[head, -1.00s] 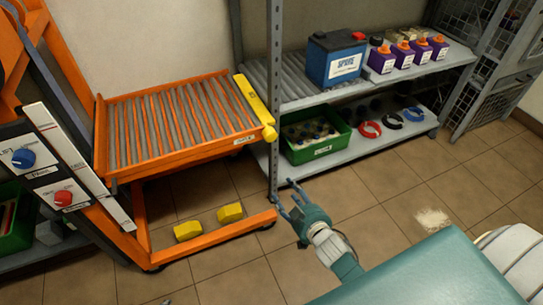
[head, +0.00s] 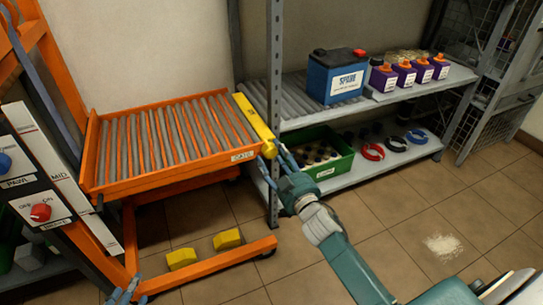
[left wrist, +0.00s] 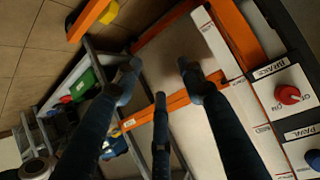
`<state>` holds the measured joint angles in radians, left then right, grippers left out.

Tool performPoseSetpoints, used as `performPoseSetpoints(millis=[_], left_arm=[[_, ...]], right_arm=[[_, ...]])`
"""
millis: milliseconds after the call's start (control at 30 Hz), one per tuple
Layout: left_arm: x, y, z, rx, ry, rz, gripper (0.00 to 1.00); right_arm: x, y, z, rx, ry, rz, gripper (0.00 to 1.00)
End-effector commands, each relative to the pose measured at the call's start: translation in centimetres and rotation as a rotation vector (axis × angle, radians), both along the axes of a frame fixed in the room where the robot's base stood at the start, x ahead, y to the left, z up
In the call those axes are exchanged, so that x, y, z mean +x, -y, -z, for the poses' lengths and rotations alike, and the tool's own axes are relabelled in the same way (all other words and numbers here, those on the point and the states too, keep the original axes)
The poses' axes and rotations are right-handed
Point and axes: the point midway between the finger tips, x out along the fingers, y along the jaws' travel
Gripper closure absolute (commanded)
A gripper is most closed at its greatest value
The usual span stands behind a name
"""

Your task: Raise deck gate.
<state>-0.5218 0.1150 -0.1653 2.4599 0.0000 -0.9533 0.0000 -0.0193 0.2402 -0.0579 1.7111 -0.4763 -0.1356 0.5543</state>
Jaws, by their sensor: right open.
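The yellow deck gate (head: 254,122) is a bar lying along the right edge of the orange roller deck (head: 130,185), beside a label on the deck's front rail. My right gripper (head: 274,166) is open, its blue fingers spread at the near end of the gate. One finger overlaps the gate's end cap in the picture; I cannot tell whether they touch. My left gripper (head: 122,294) is low at the left, beside the orange frame. In the left wrist view its dark fingers (left wrist: 158,90) are spread and empty.
A panel with a red brake knob (head: 40,212) and a blue pawl knob stands at left. The grey shelf post (head: 274,90) rises close behind my right gripper. The shelf holds a blue spare battery (head: 337,76) and a green bin (head: 325,168). Yellow blocks (head: 228,239) sit on the lower frame.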

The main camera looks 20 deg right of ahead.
Motion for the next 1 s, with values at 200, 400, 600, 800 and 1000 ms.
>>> performPoseSetpoints(millis=[200,400,600,800,1000], left_arm=[[1.4,0.6,-1.6,-0.021,0.088,0.006,0.60],[1.6,0.7,-2.0,-0.025,0.105,0.008,0.60],[1.6,0.7,-2.0,-0.024,0.104,0.008,0.60],[1.6,0.7,-2.0,-0.024,0.103,0.008,0.60],[1.5,0.7,-1.9,-0.024,0.097,0.007,0.60]], right_arm=[[1.8,0.0,0.1,0.000,0.000,0.000,0.47],[2.0,0.0,0.1,0.000,-0.001,-0.001,0.47],[2.0,0.0,0.1,0.000,-0.001,0.000,0.59],[2.0,0.0,0.0,0.000,0.000,-0.001,0.92],[2.0,-0.1,-0.1,-0.011,0.001,-0.001,0.92]])
